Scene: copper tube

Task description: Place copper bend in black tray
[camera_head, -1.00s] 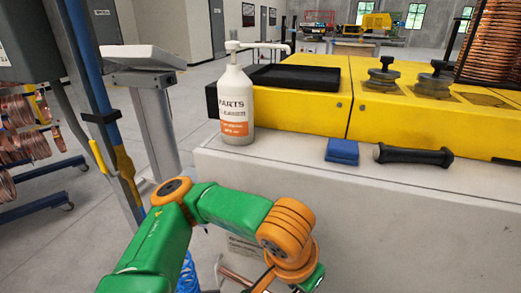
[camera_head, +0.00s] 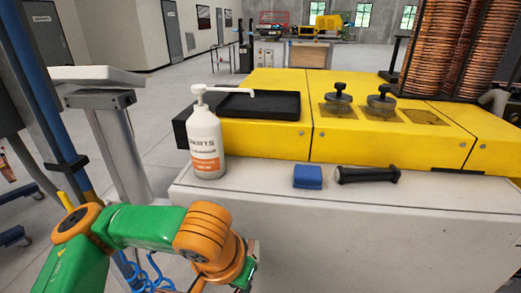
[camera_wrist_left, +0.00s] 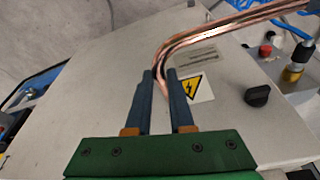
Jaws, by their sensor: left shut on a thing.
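The copper bend (camera_wrist_left: 218,34) shows in the left wrist view as thin, near-parallel copper tubes that curve from between my fingers toward the upper right. My left gripper (camera_wrist_left: 159,76) is shut on its lower end. The far end runs to the frame's edge. In the head view my left arm reaches in low at the left, and its gripper and the bend are out of sight. The black tray (camera_head: 262,104) lies on the left part of the yellow machine, above and beyond my arm, and looks empty. My right gripper is not in view.
A white pump bottle (camera_head: 206,145) stands in front of the tray's left side, its spout reaching over the tray. A blue block (camera_head: 307,177) and a black-handled tool (camera_head: 366,175) lie on the grey ledge. Weights (camera_head: 338,94) and copper coils (camera_head: 450,50) are to the right.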

